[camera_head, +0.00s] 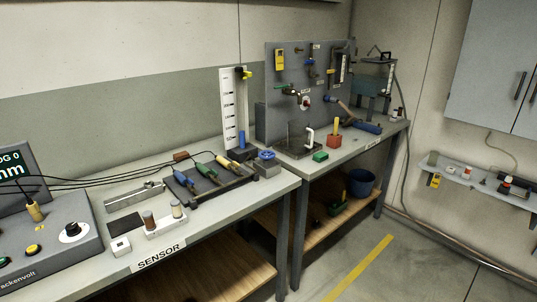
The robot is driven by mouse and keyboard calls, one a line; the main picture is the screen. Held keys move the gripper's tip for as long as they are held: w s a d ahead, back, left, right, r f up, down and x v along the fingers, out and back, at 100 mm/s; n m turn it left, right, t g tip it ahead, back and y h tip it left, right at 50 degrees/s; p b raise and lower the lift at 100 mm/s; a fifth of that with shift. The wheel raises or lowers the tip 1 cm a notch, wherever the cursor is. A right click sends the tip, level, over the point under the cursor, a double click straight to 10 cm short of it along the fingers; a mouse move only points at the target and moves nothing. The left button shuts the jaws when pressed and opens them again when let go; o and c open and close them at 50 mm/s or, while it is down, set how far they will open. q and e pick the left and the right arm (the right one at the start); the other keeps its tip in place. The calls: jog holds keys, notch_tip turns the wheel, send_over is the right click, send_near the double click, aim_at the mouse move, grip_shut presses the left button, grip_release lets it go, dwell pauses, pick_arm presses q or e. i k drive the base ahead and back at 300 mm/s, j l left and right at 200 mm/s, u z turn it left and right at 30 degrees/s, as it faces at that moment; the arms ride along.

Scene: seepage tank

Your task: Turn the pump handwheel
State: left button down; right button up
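A small blue handwheel (267,155) sits on top of a grey block (267,169) at the right end of the bench marked SENSOR. It looks like the pump handwheel, but no label on it can be read. A red round knob (305,103) shows on the upright grey panel (283,60) of the farther bench. Neither of my grippers is in view, and nothing is touching the blue handwheel.
The SENSOR bench (205,240) also holds a black tray (215,192) with colored probes, a grey console (50,250) and cables. The floor (400,262) in front is clear, with a yellow stripe.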

aim_at(261, 154)
jog(key=i+l, duration=0.2)
jog(key=l, duration=0.15)
jog(key=i+l+u, duration=0.1)
jog(key=l, duration=0.25)
jog(key=i+l, duration=0.3)
jog(key=i+l+u, duration=0.1)
jog(key=l, duration=0.3)
jog(key=i, duration=0.1)
